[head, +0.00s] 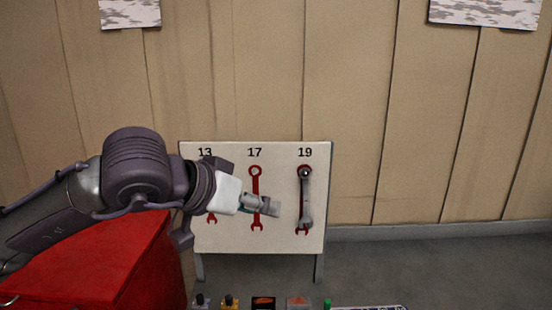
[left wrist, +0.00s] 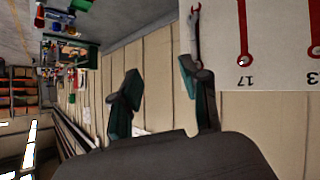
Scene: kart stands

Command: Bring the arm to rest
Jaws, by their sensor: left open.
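A pale tool board (head: 230,238) stands against the wall, marked 13, 17 and 19, with red wrench outlines. A grey wrench (head: 305,203) hangs upright over the 19 outline; it also shows in the left wrist view (left wrist: 195,38). The 17 outline (head: 256,184) is bare, and the 13 outline is mostly hidden behind my left arm. My left gripper (head: 268,208) is in front of the board, left of the wrench. In the left wrist view its two fingers (left wrist: 163,90) are spread with nothing between them. My right gripper is not in view.
A red cabinet (head: 95,265) stands at the lower left, under my left arm. Several small items, among them a green one (head: 327,304), line the bottom edge. The floor (head: 430,268) right of the board is clear.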

